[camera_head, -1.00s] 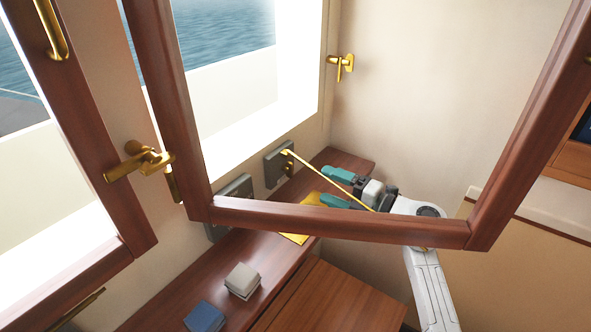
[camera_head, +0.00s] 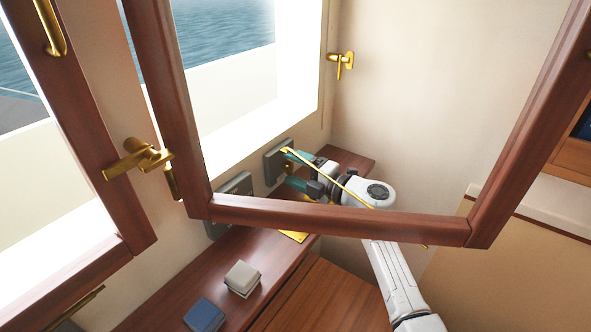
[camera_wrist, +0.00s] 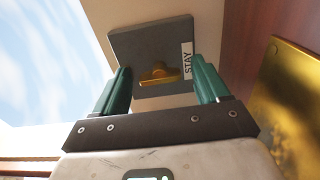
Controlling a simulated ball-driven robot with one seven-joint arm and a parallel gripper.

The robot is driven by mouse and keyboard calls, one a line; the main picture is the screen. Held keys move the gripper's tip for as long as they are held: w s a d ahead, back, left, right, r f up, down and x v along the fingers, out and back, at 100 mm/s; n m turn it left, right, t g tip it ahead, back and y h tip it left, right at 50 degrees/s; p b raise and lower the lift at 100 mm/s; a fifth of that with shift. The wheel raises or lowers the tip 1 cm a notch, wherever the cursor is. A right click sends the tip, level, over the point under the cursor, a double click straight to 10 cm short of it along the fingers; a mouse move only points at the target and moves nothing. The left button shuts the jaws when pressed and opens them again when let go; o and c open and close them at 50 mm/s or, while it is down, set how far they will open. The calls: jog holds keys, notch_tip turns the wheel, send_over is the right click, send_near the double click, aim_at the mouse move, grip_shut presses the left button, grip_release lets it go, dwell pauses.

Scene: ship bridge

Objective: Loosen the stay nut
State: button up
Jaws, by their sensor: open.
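The stay nut (camera_wrist: 158,74) is a small brass wing-shaped piece on a grey square plate (camera_wrist: 150,40) marked STAY in the wrist view. The plate (camera_head: 271,168) also shows in the head view on the wall under the window, with the nut largely hidden by my gripper. My gripper (camera_head: 290,170) is open, its teal fingers pointing at the plate. In the wrist view its fingertips (camera_wrist: 162,66) stand to either side of the nut with clear gaps, and nothing is held. A thin brass stay rod (camera_head: 335,183) runs from the plate to the open window frame, passing in front of my gripper.
The open wooden window frame (camera_head: 340,220) hangs across the view in front of my arm. A brass sheet (camera_wrist: 290,110) lies right of the right finger.

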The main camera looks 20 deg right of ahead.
jog(key=shift+c, duration=0.4)
jog(key=c, duration=1)
jog(key=shift+f, duration=0.1)
jog(key=n+b, duration=0.2)
jog(key=n, duration=0.1)
jog(key=shift+f+n, duration=0.1)
jog(key=shift+n, duration=0.3)
jog(key=n+b, duration=0.4)
jog(key=n, duration=0.1)
jog(key=n+b, duration=0.3)
jog(key=n, duration=0.2)
jog(key=shift+b, duration=0.4)
jog(key=shift+a+n+b, duration=0.1)
jog(key=shift+n+b, duration=1.75)
jog(key=shift+n, duration=0.25)
jog(key=shift+o, duration=0.2)
